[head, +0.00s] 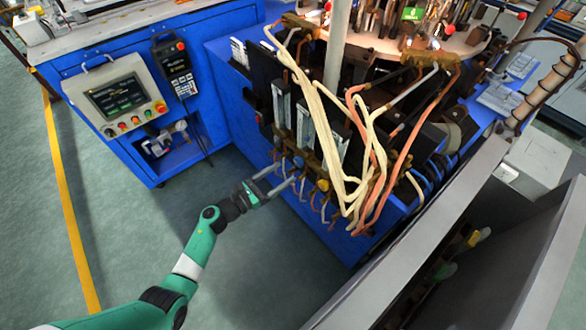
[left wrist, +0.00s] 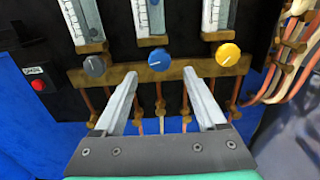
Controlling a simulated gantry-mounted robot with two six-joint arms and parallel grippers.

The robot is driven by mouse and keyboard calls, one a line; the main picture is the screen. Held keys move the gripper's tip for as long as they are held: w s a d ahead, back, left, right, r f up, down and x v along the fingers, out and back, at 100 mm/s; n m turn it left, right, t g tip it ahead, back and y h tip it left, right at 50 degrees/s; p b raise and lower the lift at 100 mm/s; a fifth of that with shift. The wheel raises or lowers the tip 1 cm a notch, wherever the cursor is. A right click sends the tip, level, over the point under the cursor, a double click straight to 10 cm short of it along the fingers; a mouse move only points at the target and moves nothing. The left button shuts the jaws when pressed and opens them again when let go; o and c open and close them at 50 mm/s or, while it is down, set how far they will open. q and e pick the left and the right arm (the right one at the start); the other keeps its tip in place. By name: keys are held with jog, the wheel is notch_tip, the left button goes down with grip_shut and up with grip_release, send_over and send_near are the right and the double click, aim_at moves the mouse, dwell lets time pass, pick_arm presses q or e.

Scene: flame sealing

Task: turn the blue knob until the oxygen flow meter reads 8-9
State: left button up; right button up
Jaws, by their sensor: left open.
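The blue knob (left wrist: 159,60) sits at the middle of a brass bar in the left wrist view, with a white pointer line on its face. It also shows small in the head view (head: 299,162). Above it stands a clear flow meter tube (left wrist: 150,18) with a scale; its reading is too small and cut off to tell. My left gripper (left wrist: 161,74) is open and empty, its two fingers pointing at the knob from in front, one to each side, apparently apart from it. In the head view the left gripper (head: 283,173) reaches the panel's front. My right gripper is not in view.
A grey knob (left wrist: 94,66) is left of the blue one and a yellow knob (left wrist: 228,54) right, each under its own tube. Hoses (head: 340,140) hang at the right. A red button (left wrist: 39,85) is at far left. A control screen (head: 118,97) stands left; the floor between is clear.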

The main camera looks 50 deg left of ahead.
aim_at(297, 163)
pick_arm(q)
jog(key=w+b, duration=0.1)
jog(key=w, duration=0.4)
jog(key=shift+w+d, duration=0.15)
jog(key=shift+d, duration=0.05)
grip_shut()
